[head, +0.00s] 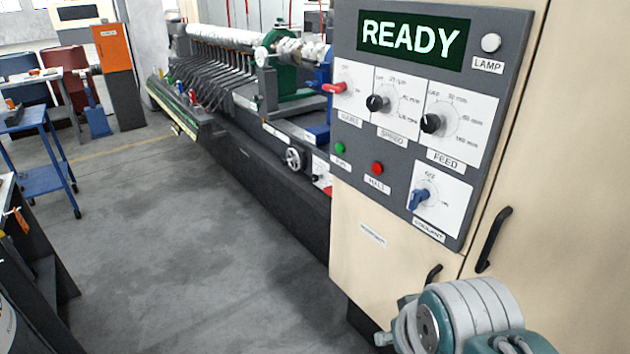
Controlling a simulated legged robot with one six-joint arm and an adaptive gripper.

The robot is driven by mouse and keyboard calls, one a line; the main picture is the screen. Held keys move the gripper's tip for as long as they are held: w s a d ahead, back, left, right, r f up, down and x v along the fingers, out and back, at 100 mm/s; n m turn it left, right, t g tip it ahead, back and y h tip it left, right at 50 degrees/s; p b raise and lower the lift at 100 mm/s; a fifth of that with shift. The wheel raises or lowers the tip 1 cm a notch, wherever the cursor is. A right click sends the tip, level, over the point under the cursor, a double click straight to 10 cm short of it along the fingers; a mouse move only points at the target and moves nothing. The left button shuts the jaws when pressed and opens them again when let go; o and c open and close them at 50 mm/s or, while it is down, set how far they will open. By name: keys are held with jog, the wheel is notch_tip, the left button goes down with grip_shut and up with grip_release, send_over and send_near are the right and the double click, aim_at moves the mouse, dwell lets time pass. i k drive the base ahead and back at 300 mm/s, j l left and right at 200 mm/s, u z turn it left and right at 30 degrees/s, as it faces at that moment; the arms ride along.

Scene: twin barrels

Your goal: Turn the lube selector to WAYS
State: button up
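No selector labelled LUBE or WAYS is legible in the head view. A grey control panel (420,120) on a cream cabinet carries several dials. The red knob (334,88) is at upper left, its label too blurred to read surely. The black SPEED knob (377,103) and black FEED knob (431,123) are to its right. The blue COOLANT knob (419,198) is at lower right, turned at a slant. Part of my arm shows below the panel at the bottom right, apart from the knobs. My gripper's fingers are not in view.
The panel has a READY display (413,40), a white lamp (491,43), a green button (340,148) and a red HALT button (377,168). Black handles (494,239) project from the cabinet. A long machine (250,130) stands behind. Grey floor (190,260) is open at left.

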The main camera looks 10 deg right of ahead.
aim_at(314, 178)
jog(key=i+j+z, duration=0.1)
jog(key=z, duration=0.25)
jog(key=i+j+z, duration=0.1)
jog(key=z, duration=0.25)
jog(key=j+z, duration=0.15)
jog(key=z, duration=0.25)
jog(key=i+j+z, duration=0.2)
jog(key=j, duration=0.25)
jog(key=i+j+z, duration=0.2)
jog(key=j, duration=0.3)
jog(key=j+z, duration=0.15)
jog(key=j, duration=0.3)
jog(key=j+z, duration=0.2)
jog(key=j, duration=0.3)
jog(key=i+j, duration=0.1)
jog(key=j, duration=1.45)
jog(key=i+j+z, duration=0.15)
jog(key=j, duration=1.4)
jog(key=k+l, duration=0.05)
